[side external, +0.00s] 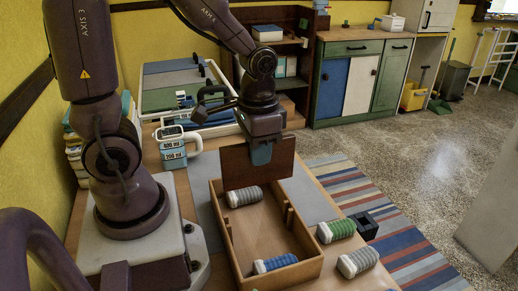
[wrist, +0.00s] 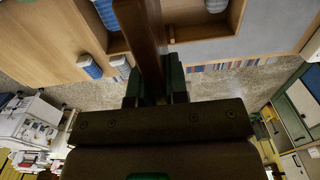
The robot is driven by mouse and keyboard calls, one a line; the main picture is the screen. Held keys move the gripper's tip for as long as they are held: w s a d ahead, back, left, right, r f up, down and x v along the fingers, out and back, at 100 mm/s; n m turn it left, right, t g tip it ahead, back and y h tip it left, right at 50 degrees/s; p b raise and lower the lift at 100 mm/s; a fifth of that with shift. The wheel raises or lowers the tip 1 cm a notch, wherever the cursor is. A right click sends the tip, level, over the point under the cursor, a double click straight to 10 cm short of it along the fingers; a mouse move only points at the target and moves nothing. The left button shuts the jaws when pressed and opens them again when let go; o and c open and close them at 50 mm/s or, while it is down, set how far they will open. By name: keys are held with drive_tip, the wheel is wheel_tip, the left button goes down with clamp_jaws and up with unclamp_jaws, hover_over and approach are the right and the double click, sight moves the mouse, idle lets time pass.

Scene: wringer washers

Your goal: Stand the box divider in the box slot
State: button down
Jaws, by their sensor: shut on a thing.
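The box divider (side external: 235,165) is a flat brown wooden panel. My gripper (side external: 261,153) is shut on its upper part and holds it upright across the far end of the open wooden box (side external: 232,256). In the wrist view the divider (wrist: 151,42) shows nearly edge-on between the two fingers of my gripper (wrist: 157,88). Upright strips on the box's inner side walls, one on the right (side external: 289,213), appear to form the box slot. They stand nearer the camera than the divider. I cannot tell whether the divider's lower edge touches anything.
A grey roller (side external: 244,197) and a blue-and-white roller (side external: 275,262) lie in the box. A green-ringed roller (side external: 337,230), a grey roller (side external: 358,262) and a small black holder (side external: 366,226) are right of it. A blue-and-white counter device (side external: 172,147) stands behind left.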

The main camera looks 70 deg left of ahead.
sight(258, 183)
drive_tip(key=shift+f, duration=6.75)
drive_tip(key=shift+f, duration=1)
drive_tip(key=c, duration=1.1)
unclamp_jaws()
drive_tip(key=shift+o, duration=0.2)
drive_tip(key=shift+r, duration=0.1)
drive_tip(key=shift+r, duration=3.95)
